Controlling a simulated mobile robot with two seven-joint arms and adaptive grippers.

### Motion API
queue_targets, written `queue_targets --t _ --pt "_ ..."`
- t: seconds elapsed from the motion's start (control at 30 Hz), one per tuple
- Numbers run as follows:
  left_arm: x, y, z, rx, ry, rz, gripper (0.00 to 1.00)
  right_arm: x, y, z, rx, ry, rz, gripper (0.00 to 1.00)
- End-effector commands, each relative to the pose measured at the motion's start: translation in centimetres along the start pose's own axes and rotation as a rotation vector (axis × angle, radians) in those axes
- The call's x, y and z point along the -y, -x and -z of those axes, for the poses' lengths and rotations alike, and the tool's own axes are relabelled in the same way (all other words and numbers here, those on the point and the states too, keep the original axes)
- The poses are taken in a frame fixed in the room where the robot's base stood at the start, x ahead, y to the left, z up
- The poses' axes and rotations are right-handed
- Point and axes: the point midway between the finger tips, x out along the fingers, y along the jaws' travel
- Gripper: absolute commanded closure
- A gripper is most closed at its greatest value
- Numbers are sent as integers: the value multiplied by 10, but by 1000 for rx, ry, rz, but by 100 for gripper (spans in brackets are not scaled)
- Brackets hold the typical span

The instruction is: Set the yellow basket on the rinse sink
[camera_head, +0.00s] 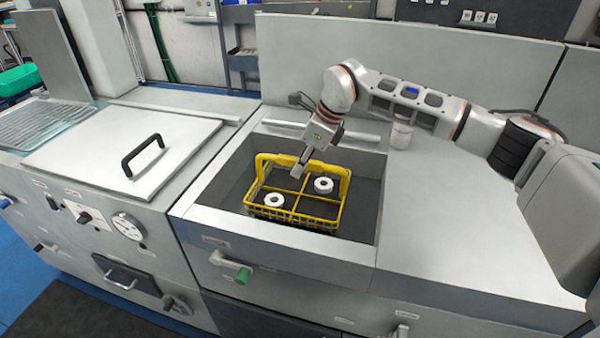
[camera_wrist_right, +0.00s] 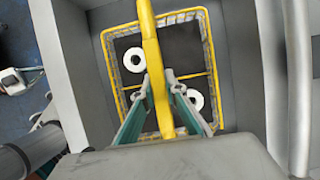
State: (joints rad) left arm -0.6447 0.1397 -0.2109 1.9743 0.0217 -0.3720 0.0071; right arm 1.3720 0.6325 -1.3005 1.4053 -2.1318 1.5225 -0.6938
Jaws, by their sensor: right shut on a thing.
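The yellow basket (camera_head: 249,207) is inside the recessed grey rinse sink (camera_head: 218,187), level, with two white rings (camera_head: 275,201) (camera_head: 323,185) in its compartments. My right gripper (camera_head: 303,163) is above the middle of the basket, shut on its raised yellow handle. In the right wrist view the two fingers (camera_wrist_right: 162,88) sit on either side of the handle (camera_wrist_right: 150,50), and the basket rim (camera_wrist_right: 108,70) shows below. Whether the basket touches the sink floor cannot be told.
A closed metal lid (camera_head: 125,150) with a black handle (camera_head: 142,154) lies left of the sink. A raised back panel (camera_head: 400,60) stands behind the sink.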

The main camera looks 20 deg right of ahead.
Motion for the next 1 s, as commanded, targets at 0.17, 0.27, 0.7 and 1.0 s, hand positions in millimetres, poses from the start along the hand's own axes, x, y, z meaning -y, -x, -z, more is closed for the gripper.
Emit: queue_targets --t 0.17,0.27,0.7,1.0 --pt "0 -1 -2 3 -1 0 100 0 -19 7 3 0 0 100" --pt "0 -1 -2 3 -1 0 100 0 -19 7 4 0 1 100" --pt "0 -1 -3 4 -1 1 100 0 -22 9 -1 0 -1 72" --pt "0 -1 -3 4 -1 1 100 0 -18 8 0 0 0 72"
